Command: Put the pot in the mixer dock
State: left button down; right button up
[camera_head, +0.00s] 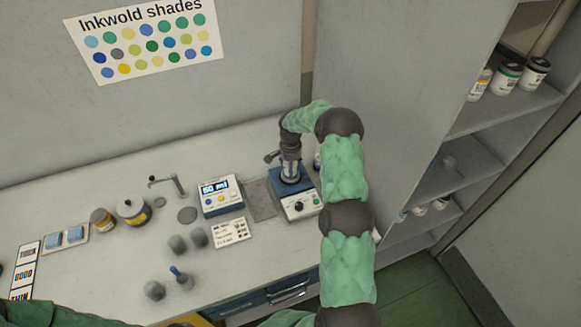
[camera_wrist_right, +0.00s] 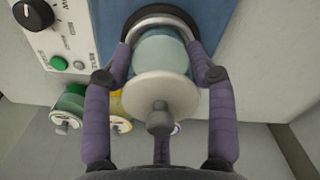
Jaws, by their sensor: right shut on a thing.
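The mixer (camera_head: 300,204) stands on the counter, with a blue platform, a black knob and a green button; its blue face (camera_wrist_right: 215,15) fills the top of the right wrist view. The pot (camera_wrist_right: 163,65) is a clear, pale jar with a white lid and grey knob. My right gripper (camera_wrist_right: 162,50) is shut around its sides. The pot's far end is at the round dark dock ring (camera_wrist_right: 155,12); I cannot tell whether it is fully seated. In the head view my right gripper (camera_head: 290,165) is over the blue platform. My left gripper is out of view.
A dispenser with a "60 ml" display (camera_head: 220,195) stands left of the mixer, with a card (camera_head: 231,233) in front. A lidded pot (camera_head: 132,210), a tap and several grey pieces sit farther left. Lidded jars (camera_wrist_right: 68,108) show below the mixer's face. Shelves are at right.

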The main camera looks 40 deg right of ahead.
jog(key=shift+f, duration=0.2)
jog(key=o, duration=1.7)
jog(key=shift+r+p, duration=2.25)
jog(key=shift+r, duration=3.25)
